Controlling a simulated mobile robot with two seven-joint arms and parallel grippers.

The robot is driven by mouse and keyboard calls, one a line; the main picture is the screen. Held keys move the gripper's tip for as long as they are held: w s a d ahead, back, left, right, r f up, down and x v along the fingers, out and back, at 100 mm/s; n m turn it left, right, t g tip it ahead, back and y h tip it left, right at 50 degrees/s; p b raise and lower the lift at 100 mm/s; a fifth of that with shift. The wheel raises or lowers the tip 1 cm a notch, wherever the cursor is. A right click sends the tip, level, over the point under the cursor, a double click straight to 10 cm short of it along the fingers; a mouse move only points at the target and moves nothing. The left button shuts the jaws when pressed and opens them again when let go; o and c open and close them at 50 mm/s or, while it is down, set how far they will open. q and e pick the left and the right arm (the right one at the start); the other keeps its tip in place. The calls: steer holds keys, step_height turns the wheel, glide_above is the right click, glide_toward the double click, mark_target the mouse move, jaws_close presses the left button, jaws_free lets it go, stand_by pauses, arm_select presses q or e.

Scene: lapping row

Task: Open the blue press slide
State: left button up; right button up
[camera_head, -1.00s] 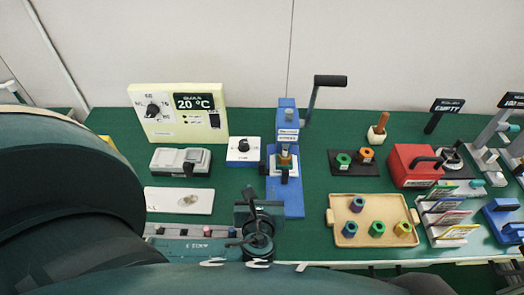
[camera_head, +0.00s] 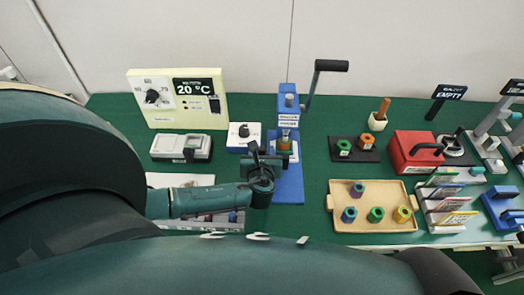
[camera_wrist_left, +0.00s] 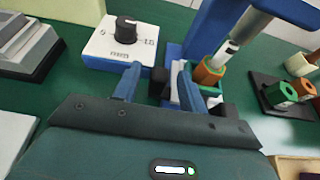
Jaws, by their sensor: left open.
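The blue press (camera_head: 289,188) stands mid-table, with a black-gripped lever (camera_head: 331,66) at its upper right. Under its ram sit an orange and a green piece (camera_wrist_left: 208,76), at the slide. The slide's black knob (camera_wrist_left: 158,76) sticks out on the left side of the press. My left gripper (camera_head: 264,160) is open beside the press and hides part of its left side in the head view. In the left wrist view its two fingers (camera_wrist_left: 158,84) stand on either side of the knob; I cannot tell whether they touch it. My right gripper is not in view.
A white dial box (camera_head: 243,136) stands close left of the press, near my left gripper. A dark plate with rings (camera_head: 354,155) and a wooden tray (camera_head: 340,232) with several coloured rings lie to the right. A red box (camera_head: 412,165) stands farther right.

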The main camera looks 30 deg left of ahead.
arm_select(q)
steer(key=shift+c, duration=0.3)
jaws_close()
stand_by(0.4)
